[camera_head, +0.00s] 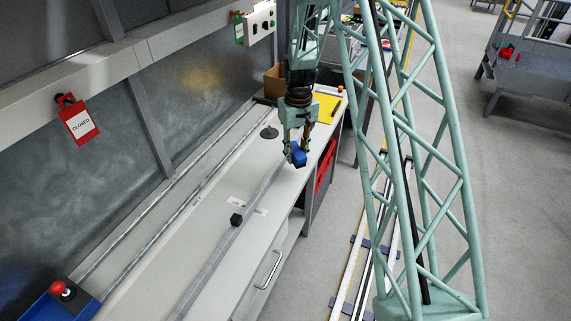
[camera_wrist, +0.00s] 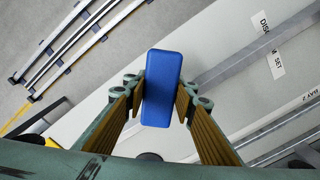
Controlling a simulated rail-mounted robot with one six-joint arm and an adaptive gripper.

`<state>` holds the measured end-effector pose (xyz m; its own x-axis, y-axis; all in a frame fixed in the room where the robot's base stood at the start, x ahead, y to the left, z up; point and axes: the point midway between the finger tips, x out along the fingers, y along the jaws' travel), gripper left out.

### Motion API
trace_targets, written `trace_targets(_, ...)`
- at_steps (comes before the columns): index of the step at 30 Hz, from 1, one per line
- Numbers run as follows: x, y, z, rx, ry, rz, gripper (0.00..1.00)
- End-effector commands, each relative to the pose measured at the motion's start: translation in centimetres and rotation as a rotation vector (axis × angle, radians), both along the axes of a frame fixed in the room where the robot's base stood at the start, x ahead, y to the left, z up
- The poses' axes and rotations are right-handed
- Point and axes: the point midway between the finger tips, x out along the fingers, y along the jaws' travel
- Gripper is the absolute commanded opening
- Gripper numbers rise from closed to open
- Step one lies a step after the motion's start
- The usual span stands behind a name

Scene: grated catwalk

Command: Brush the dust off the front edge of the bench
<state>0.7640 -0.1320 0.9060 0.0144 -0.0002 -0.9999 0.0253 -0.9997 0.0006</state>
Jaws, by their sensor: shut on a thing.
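The bench (camera_head: 216,185) has a long pale top running from the lower left to the upper middle of the head view. Its front edge (camera_head: 262,228) is on the right side, above a drawer with a handle. I cannot make out any dust on it. My gripper (camera_head: 297,147) is over the far part of the bench, near the front edge. It is shut on a blue block (camera_head: 299,158) with rounded corners, possibly the brush. The blue block stands out between the fingers in the wrist view (camera_wrist: 161,88). No bristles show. I cannot tell whether it touches the bench.
A small black cube (camera_head: 236,219) sits on the bench by a grey strip. A black disc-based stand (camera_head: 269,132) and a yellow sheet (camera_head: 327,107) are farther back. The floor aisle (camera_head: 520,200) is open at right.

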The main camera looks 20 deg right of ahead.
Motion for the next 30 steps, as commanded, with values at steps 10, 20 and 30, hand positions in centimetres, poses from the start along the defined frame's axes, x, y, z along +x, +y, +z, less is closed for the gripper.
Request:
trace_targets(10, 0.8, -2.1, 0.5, -0.001, -0.003, 0.004, 0.08)
trace_targets(20, 0.8, -2.1, 0.4, -0.001, -0.003, 0.004, 0.08)
trace_targets(30, 0.7, -2.2, -2.0, -0.001, -0.003, 0.002, 0.08)
